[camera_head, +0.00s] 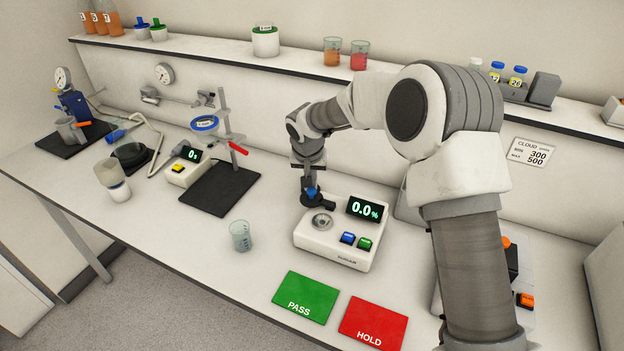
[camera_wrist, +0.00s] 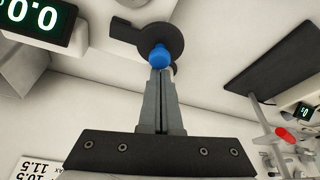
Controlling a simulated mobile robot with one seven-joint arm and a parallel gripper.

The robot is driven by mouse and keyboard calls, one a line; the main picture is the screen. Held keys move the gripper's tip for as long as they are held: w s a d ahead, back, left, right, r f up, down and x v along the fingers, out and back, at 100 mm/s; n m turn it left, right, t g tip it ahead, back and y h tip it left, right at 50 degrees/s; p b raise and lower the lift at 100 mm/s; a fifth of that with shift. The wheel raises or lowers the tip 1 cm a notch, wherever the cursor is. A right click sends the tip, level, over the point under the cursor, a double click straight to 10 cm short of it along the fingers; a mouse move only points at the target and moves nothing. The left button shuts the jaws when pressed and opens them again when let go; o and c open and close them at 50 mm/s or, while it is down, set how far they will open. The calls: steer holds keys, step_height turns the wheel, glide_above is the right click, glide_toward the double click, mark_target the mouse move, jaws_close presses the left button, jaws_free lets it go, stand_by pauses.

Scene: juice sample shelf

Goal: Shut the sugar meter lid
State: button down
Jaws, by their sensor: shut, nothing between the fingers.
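The white sugar meter (camera_head: 338,250) stands on the bench, its display (camera_head: 364,208) reading 0.0%. It also shows at the top left of the wrist view (camera_wrist: 84,38). Its round metal sample well (camera_head: 321,221) is uncovered. The dark lid (camera_head: 325,205) is open behind the well, and its disc shows in the wrist view (camera_wrist: 150,28). A blue knob (camera_wrist: 159,55) is on the lid. My gripper (camera_wrist: 161,72) is shut and empty, its fingertips at the blue knob; I cannot tell whether they touch. In the head view my gripper (camera_head: 308,183) is just behind the meter.
A blue button (camera_head: 347,238) and a green button (camera_head: 364,243) are on the meter's front. The green PASS mat (camera_head: 306,296) and red HOLD mat (camera_head: 373,322) lie in front. An empty beaker (camera_head: 241,236) stands left of the meter. A shelf (camera_head: 290,68) runs above the bench.

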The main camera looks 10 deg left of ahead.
steer(key=s+n, duration=0.1)
steer(key=n, duration=0.1)
steer(key=s+n+y, duration=0.1)
steer(key=n, duration=0.1)
steer(key=shift+s+a, duration=0.15)
steer(key=n, duration=0.1)
steer(key=s+n+g+y, duration=0.1)
steer(key=n, duration=0.1)
steer(key=s+n+p, duration=0.1)
steer(key=shift+s+d+r+n+y, duration=0.1)
steer(key=shift+d+r+n+y, duration=0.05)
steer(key=shift+d+n+y, duration=0.15)
steer(key=n, duration=0.1)
steer(key=s+d+n+g+p, duration=0.1)
steer(key=n, duration=0.1)
steer(key=s+n+g, duration=0.1)
steer(key=n, duration=0.1)
steer(key=shift+s+d+y+p, duration=0.15)
steer(key=shift+d+y+p, duration=0.1)
steer(key=shift+y+p, duration=0.15)
steer(key=shift+s+d, duration=0.35)
steer(key=shift+d, duration=0.3)
